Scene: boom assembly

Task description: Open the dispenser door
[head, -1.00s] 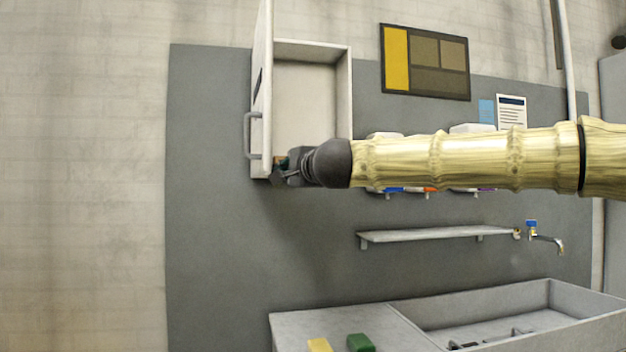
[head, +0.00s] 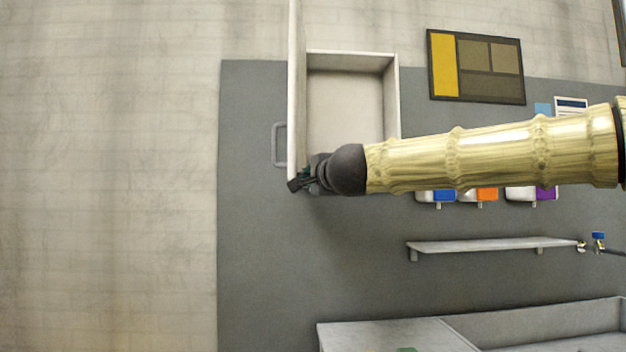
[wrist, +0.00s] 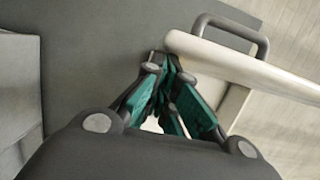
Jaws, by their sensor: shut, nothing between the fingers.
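The dispenser is a pale open-fronted cabinet (head: 345,110) on the grey wall panel. Its door (head: 296,90) stands swung out at the cabinet's left side, seen nearly edge-on, with a grey bar handle (head: 279,145) on its outer face. My gripper (head: 296,184) is at the lower edge of the door, on the cabinet side. In the wrist view the green-padded fingers (wrist: 170,68) meet at their tips with nothing held, close beside the door's edge (wrist: 240,66). The handle (wrist: 232,32) shows beyond the door there. I cannot tell whether the fingers touch the door.
A narrow shelf (head: 490,245) and a sink counter (head: 390,336) are below, to the right. Dispensers with blue, orange and purple parts (head: 486,195) hang behind my arm. A framed board (head: 476,67) hangs upper right. The wall left of the door is clear.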

